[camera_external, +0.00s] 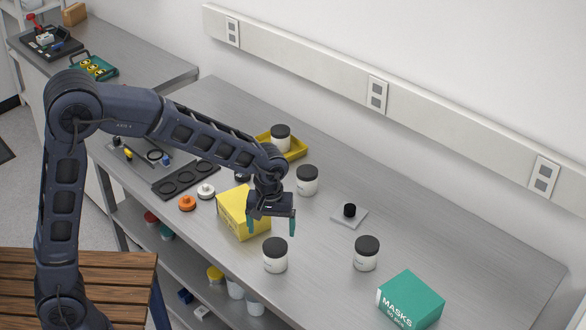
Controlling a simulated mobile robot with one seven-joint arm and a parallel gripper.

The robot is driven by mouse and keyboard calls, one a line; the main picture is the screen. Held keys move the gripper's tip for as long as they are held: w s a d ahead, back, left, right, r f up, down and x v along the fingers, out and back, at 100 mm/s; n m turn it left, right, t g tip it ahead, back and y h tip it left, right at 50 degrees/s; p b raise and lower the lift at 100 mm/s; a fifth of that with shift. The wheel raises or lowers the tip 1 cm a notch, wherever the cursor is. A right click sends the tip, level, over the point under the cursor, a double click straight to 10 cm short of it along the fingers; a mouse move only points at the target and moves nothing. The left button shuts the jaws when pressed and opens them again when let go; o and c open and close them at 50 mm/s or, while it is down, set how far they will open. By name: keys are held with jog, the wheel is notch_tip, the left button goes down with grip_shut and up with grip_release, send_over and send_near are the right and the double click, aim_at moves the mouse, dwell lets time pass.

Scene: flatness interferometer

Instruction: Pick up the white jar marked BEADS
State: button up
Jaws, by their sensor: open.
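Several white jars with black lids are on the grey bench, and their labels are too small to read, so I cannot tell which is marked BEADS. One jar (275,256) stands near the front edge, just below my gripper. Another jar (307,181) stands behind my gripper, and a third jar (366,254) stands to the right. One more jar (281,138) stands in a yellow tray (298,148) at the back. My gripper (271,226) is open and empty, fingers pointing down, above the bench beside a yellow box.
The yellow box (240,214) is close to my gripper's left. A small black-knobbed plate (349,215) lies between jars. A green MASKS box (410,300) is at the front right. Orange (187,203) and white (206,191) round pieces lie left. The bench's right end is clear.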

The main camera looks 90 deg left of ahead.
aim_at(275, 253)
jog(key=shift+w+a+f+n, duration=0.3)
jog(key=shift+a+f, duration=0.35)
jog(key=shift+f, duration=0.5)
jog(key=shift+w+a+f, duration=0.1)
jog(key=shift+a+f, duration=0.05)
jog(key=shift+f, duration=4.9)
jog(key=c, duration=1.2)
jog(key=shift+o, duration=0.2)
jog(key=shift+r, duration=0.1)
